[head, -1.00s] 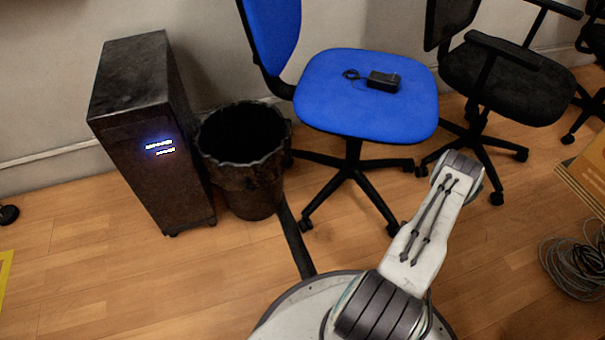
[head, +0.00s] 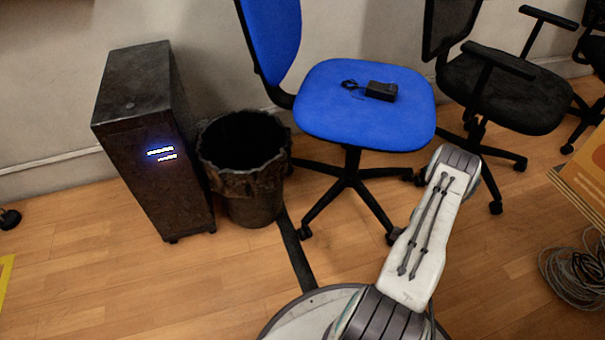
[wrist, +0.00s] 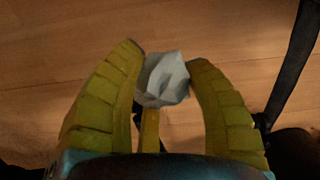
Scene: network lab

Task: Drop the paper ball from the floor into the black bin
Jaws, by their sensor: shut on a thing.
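The black bin (head: 252,190) stands on the floor left of centre in the head view, upright with its mouth open upward. The white crumpled paper ball (wrist: 164,80) is between the yellow fingers of my gripper (wrist: 165,75) in the wrist view, and my gripper is shut on it. Wooden floor shows behind the ball. In the head view my arm reaches forward to the right of the bin. My gripper and the ball are hidden there behind the arm.
A black computer tower (head: 155,145) stands left of the bin. A blue chair (head: 365,105) with a black adapter (head: 381,91) on its seat stands right of it. A black chair (head: 505,90) and coiled cable (head: 575,275) are at the right.

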